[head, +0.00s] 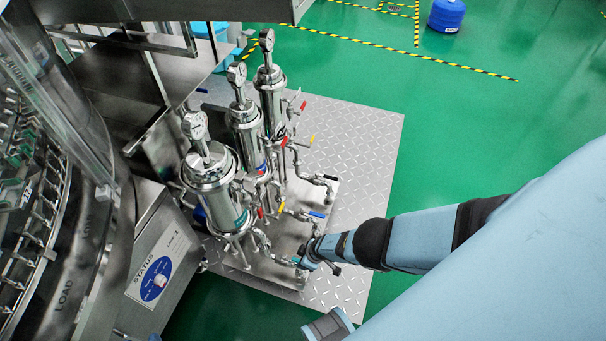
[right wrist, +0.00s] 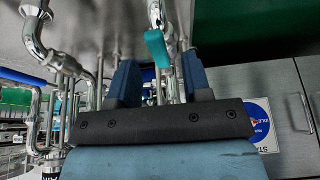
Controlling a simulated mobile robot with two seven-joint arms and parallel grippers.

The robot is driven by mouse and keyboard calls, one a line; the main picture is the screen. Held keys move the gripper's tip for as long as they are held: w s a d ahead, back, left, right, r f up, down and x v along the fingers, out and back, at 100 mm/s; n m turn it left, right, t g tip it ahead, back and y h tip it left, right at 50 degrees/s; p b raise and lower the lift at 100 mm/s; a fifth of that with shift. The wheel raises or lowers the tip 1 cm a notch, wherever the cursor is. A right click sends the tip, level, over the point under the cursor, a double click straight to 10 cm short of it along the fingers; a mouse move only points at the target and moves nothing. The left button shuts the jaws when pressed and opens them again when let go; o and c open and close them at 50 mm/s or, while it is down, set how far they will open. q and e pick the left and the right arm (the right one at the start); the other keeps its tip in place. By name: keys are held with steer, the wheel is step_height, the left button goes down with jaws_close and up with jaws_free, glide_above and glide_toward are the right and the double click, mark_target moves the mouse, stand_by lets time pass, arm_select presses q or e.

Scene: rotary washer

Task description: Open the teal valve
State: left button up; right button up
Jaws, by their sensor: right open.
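The teal valve handle (right wrist: 157,47) hangs from a steel pipe joint in the right wrist view, in line with the gap between my right gripper's fingers. My right gripper (right wrist: 160,75) is open, with one dark blue finger on each side of the gap. The handle appears at or just beyond the fingertips; I cannot tell whether a finger touches it. In the head view my right gripper (head: 304,259) is low at the pipes in front of the nearest steel filter housing, and mostly hides the valve there. My left gripper is in neither view.
Steel filter housings (head: 212,187) with gauges stand on a diamond-plate platform (head: 365,150). Other valve handles, such as a blue one (head: 318,214) and a yellow one (head: 281,207), are close by. A status panel (head: 157,278) is at left. Green floor (head: 460,120) is open at right.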

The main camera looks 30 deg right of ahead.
arm_select(q)
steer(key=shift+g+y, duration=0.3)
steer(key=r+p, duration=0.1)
steer(key=p, duration=0.2)
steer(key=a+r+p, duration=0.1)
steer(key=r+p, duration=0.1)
steer(key=p, duration=0.2)
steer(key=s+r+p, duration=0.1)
steer(key=p, duration=0.3)
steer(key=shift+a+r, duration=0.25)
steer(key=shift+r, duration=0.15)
arm_select(e)
steer(key=v, duration=1.1)
steer(key=shift+r, duration=0.4)
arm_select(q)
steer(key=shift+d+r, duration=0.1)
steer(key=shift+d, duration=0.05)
arm_select(e)
steer(key=shift+s, duration=0.1)
